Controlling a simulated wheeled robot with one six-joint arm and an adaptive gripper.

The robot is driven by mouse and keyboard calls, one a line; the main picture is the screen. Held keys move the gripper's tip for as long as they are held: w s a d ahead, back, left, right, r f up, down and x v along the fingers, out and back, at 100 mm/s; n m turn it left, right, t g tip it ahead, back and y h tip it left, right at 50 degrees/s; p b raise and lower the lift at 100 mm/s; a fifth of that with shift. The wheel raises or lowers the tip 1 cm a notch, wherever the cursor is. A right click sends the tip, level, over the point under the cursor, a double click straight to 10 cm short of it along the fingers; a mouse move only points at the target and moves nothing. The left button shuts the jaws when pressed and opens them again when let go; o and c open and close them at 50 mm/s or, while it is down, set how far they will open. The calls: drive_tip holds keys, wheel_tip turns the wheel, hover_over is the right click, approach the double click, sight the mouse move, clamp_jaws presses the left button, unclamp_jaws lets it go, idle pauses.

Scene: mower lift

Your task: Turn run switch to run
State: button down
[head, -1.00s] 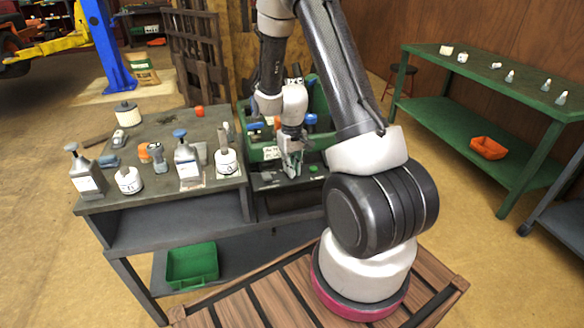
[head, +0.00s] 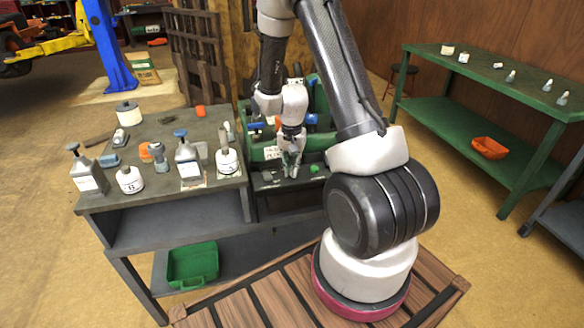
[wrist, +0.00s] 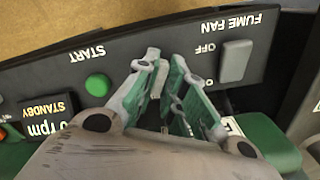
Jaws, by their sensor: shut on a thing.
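A dark control panel (wrist: 70,85) fills the wrist view, its lettering upside down. My gripper (wrist: 165,75) points down at it between the green START button (wrist: 97,85) and the grey FUME FAN switch (wrist: 236,61). Its fingers are closed on a small pale grey part (wrist: 156,79), which I take to be the run switch. Most of that part and any label are hidden by the fingers, so its setting cannot be read. In the head view my gripper (head: 291,172) is low at the panel, left of the green button (head: 315,168).
A STANDBY display (wrist: 46,107) sits beside the START button. A green bin (head: 272,150) stands just behind the panel. The grey bench (head: 155,205) at left holds several bottles and jars. A green table (head: 480,80) stands at far right, with open floor between.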

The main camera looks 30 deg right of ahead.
drive_tip(key=shift+m, duration=0.3)
drive_tip(key=c, duration=1.5)
unclamp_jaws()
drive_tip(key=shift+r, duration=0.1)
wheel_tip(320, 180, up, 12)
